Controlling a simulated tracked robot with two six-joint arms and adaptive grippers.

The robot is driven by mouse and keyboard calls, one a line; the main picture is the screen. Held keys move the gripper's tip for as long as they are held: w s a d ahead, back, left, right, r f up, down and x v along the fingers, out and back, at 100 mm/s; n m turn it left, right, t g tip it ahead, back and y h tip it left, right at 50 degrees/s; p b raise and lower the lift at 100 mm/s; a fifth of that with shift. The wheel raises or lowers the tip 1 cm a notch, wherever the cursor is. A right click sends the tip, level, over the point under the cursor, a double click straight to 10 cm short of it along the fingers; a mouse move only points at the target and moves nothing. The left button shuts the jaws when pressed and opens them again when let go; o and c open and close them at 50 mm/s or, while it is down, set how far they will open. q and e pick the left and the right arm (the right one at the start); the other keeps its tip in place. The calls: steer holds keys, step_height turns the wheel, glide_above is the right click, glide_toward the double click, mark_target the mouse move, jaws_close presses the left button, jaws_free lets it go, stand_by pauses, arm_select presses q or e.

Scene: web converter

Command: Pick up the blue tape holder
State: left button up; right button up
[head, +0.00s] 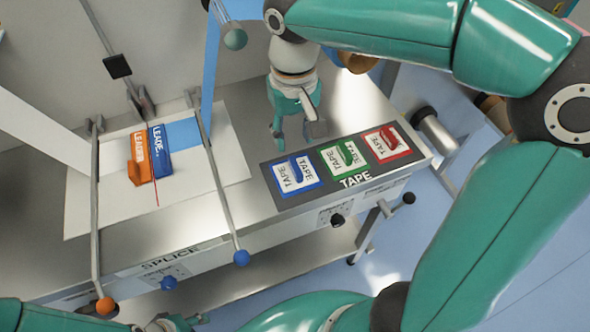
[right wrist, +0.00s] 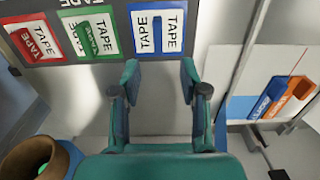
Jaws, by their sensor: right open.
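The blue tape holder (head: 297,170) sits on a white, blue-framed TAPE square, the leftmost of three on a dark TAPE panel in the head view. It also shows at the top middle of the right wrist view (right wrist: 158,34). My right gripper (head: 292,142) is open and empty, pointing down just behind the blue tape holder and apart from it. In the right wrist view its two fingers (right wrist: 158,72) are spread, with the blue holder beyond their tips.
A green tape holder (head: 345,153) and a red one (head: 389,138) sit to the right on the same panel. Orange and blue LEADER pieces (head: 139,158) lie on the white splice sheet (head: 205,190) at left. Metal rods with ball ends cross the splice area.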

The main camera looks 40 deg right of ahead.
mark_target(296, 165)
step_height(296, 165, down, 10)
steer(key=shift+d+f, duration=0.15)
steer(key=shift+f, duration=0.05)
stand_by(0.3)
jaws_close()
